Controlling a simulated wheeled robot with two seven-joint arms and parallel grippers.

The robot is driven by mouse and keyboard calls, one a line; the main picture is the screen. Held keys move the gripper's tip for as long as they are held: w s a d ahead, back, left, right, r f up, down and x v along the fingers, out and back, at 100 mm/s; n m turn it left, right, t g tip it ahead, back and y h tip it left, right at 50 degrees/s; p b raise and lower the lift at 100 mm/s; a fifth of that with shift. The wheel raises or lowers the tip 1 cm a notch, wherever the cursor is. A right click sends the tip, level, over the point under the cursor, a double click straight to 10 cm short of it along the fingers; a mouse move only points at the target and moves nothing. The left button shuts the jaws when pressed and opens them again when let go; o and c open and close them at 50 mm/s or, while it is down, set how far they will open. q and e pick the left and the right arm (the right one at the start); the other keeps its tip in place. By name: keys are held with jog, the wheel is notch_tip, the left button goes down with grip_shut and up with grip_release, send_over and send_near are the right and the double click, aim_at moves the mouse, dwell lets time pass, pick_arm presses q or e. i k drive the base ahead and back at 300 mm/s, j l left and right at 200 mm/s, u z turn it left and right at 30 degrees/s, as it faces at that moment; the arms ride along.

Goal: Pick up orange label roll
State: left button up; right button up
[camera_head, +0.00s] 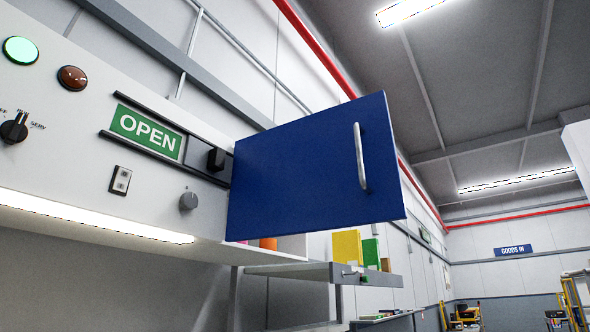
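A small orange object (268,243), which may be the orange label roll, shows just below the lower edge of a blue door panel (310,170). The panel hides its upper part, so its full shape cannot be told. It appears to stand on a pale surface behind the panel. Neither of my grippers shows in the head view.
The blue panel stands out from the wall, with a pale vertical handle (361,157). A grey shelf (300,271) below holds a yellow box (347,247) and a green one (371,253). A control panel with a green OPEN sign (146,132) is at left.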

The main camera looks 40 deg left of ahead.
aim_at(270, 245)
jog(key=i+u, duration=0.25)
jog(key=u, duration=0.15)
jog(key=i+l+u, duration=0.2)
jog(key=u, duration=0.25)
jog(key=i+l+u, duration=0.2)
jog(key=u, duration=0.2)
jog(key=i+l+u, duration=0.15)
jog(key=u, duration=0.25)
jog(key=i+l+u, duration=0.1)
jog(key=l+u, duration=0.35)
